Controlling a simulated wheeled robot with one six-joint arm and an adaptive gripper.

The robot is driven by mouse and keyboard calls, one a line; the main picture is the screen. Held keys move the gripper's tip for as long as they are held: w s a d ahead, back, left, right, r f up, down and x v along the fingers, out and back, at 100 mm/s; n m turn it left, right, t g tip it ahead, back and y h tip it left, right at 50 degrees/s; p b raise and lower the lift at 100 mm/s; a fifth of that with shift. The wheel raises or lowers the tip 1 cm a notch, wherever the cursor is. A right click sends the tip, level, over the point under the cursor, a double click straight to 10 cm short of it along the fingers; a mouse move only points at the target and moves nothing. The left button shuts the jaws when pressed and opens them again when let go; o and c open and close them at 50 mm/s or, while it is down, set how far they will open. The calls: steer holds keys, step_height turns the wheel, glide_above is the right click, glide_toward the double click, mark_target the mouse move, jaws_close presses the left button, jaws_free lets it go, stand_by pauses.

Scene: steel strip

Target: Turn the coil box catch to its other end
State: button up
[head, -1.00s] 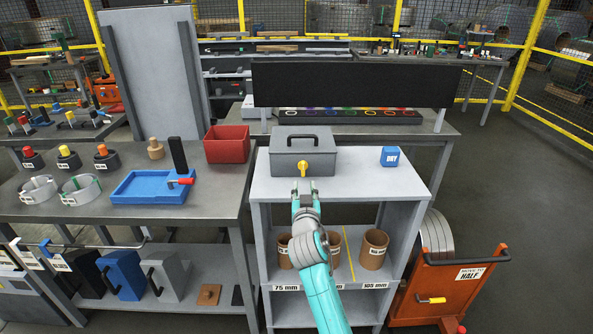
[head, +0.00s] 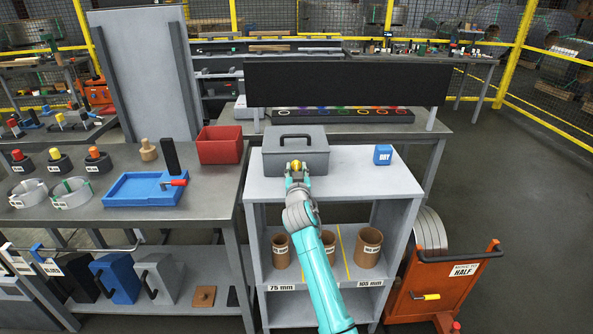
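The grey coil box (head: 313,141) with a dark top handle stands on the left part of the grey shelf unit's top. Its yellow catch (head: 296,164) is on the front face and is now mostly covered by my gripper. My gripper (head: 296,168) is at the catch, with its two fingers apart, one on each side of the yellow part. I cannot tell whether the fingers touch the catch.
A blue labelled cube (head: 382,154) sits to the right on the same shelf top (head: 370,182). A red bin (head: 220,146) and a blue tray (head: 140,190) are on the bench to the left. Brown cups (head: 369,245) stand on the shelf below.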

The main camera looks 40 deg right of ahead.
jaws_close()
steer(key=shift+n, duration=0.3)
steer(key=n, duration=0.4)
steer(key=shift+a, duration=0.1)
steer(key=n, duration=0.5)
steer(key=shift+w+f, duration=0.1)
steer(key=n, duration=0.4)
steer(key=shift+a+f, duration=0.1)
steer(key=shift+f+n, duration=0.1)
steer(key=shift+n, duration=2)
